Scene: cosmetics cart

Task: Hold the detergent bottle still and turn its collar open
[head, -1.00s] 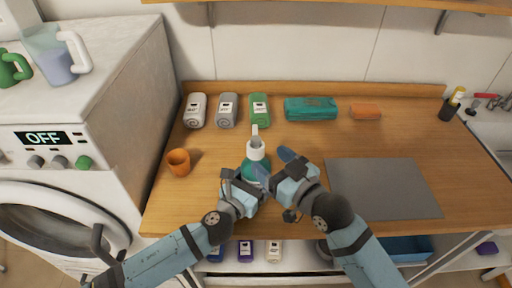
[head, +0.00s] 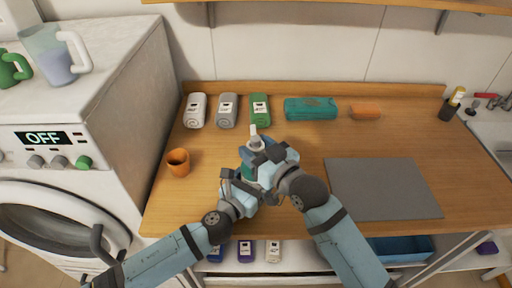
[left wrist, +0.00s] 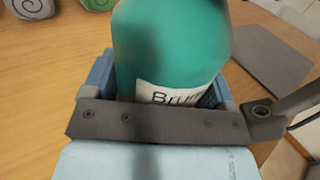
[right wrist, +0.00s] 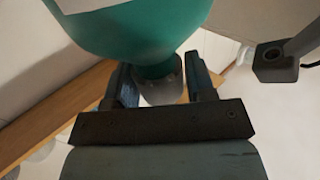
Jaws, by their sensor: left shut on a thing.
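The detergent bottle (head: 247,172) is teal with a white label and stands upright near the counter's front. It fills the left wrist view (left wrist: 170,45). My left gripper (head: 243,184) is shut around its body, one finger on each side. The white collar and spout (head: 255,143) stick up above my right gripper (head: 258,157), which hides part of the bottle. In the right wrist view, the bottle (right wrist: 145,30) appears upside down. The greyish collar (right wrist: 163,88) lies between the right fingers, which are spread and appear not clamped on it.
An orange cup (head: 178,162) stands at the left. A grey mat (head: 383,188) lies at the right. A washing machine (head: 70,160) stands left of the counter.

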